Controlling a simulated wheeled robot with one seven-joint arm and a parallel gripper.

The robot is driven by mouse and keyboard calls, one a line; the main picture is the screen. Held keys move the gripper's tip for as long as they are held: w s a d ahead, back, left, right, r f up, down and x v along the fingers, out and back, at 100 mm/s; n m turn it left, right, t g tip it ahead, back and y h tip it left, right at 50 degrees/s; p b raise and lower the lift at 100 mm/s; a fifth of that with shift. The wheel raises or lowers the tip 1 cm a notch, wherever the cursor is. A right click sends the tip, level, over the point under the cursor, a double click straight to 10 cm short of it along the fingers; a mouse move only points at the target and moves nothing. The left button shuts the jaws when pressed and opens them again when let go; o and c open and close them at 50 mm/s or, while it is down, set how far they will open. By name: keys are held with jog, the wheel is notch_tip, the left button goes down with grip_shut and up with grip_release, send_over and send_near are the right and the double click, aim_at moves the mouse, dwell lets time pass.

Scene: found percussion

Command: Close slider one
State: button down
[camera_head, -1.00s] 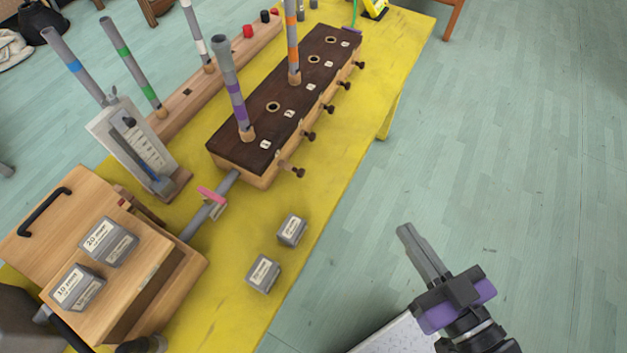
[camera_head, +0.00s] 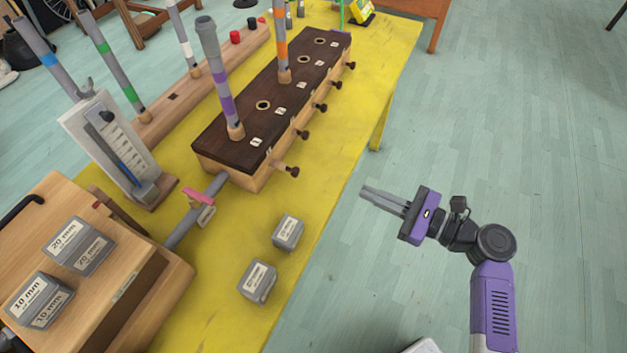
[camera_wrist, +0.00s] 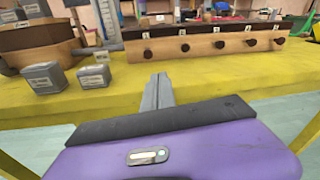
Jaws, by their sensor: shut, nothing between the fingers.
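A long wooden block (camera_head: 225,165) with a dark top stands on the yellow table. A row of slider pegs with dark knobs sticks out of its right side. The nearest peg, which I take for slider one (camera_head: 286,169), stands out farther than the others and shows a length of pale rod. In the wrist view its knob (camera_wrist: 147,54) is the leftmost of the row. The small labels are hard to read. My gripper (camera_head: 366,193) is shut and empty, over the floor right of the table edge, apart from the knob. Its fingers (camera_wrist: 158,84) point toward the block.
Grey weights (camera_head: 288,232) and (camera_head: 257,282) stand on the yellow table (camera_head: 215,320) near its edge. A grey pipe with a pink-handled valve (camera_head: 199,196) joins the block to a wooden box (camera_head: 165,300). A purple-banded tube (camera_head: 222,85) rises from the block.

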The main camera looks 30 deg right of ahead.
jog(key=a, duration=0.1)
jog(key=m+y, duration=0.1)
send_near(298, 173)
jog(key=x, duration=0.6)
jog(key=shift+w+a+r, duration=0.1)
jog(key=shift+w+a, duration=0.1)
jog(key=shift+w, duration=0.2)
